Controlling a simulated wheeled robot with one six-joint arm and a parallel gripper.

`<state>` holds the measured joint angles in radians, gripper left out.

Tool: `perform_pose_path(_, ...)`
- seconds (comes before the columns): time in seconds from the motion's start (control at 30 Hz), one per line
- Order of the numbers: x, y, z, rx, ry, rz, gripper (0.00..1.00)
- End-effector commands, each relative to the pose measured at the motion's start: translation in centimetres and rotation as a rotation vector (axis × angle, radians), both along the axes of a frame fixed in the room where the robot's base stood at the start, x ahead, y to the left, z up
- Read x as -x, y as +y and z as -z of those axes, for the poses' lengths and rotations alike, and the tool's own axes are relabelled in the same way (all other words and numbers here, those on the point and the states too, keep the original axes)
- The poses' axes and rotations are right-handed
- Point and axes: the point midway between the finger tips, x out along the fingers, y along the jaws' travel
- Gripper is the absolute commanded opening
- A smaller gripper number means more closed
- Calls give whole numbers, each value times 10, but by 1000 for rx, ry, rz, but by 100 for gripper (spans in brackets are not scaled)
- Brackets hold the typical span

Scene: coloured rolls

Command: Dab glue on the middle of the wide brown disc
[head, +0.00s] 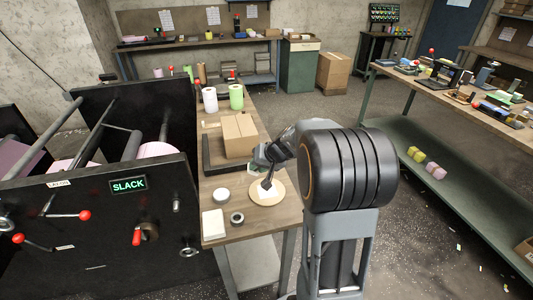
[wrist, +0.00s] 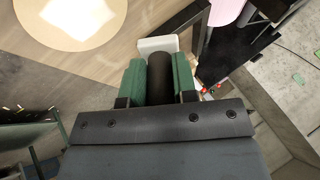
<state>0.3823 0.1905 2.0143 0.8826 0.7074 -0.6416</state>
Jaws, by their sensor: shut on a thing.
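A wide tan-brown disc (head: 254,197) lies flat on the near end of the wooden bench. A pale patch (head: 270,192) covers its middle. In the wrist view the disc (wrist: 70,45) is at the upper left, with the pale patch (wrist: 80,12) on it. My gripper (head: 268,155) is above the disc's far side. In the wrist view its green fingers (wrist: 158,80) are shut on a black cylinder (wrist: 160,77).
A cardboard box (head: 239,136) stands on the bench behind the disc. A white roll (head: 222,194), a dark ring (head: 237,218) and a white block (head: 213,224) lie left of the disc. The black machine (head: 110,225) stands close on the left.

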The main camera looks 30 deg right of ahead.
Motion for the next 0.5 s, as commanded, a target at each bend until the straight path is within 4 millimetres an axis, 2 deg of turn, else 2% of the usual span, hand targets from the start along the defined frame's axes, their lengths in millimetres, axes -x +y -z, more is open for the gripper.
perform_pose_path(0.07, 3, -18, -12, 0, -4, -38, 0)
perform_pose_path(0.2, 7, -31, -17, 0, -8, -88, 0)
perform_pose_path(0.5, 8, -34, 4, -1, -8, -96, 0)
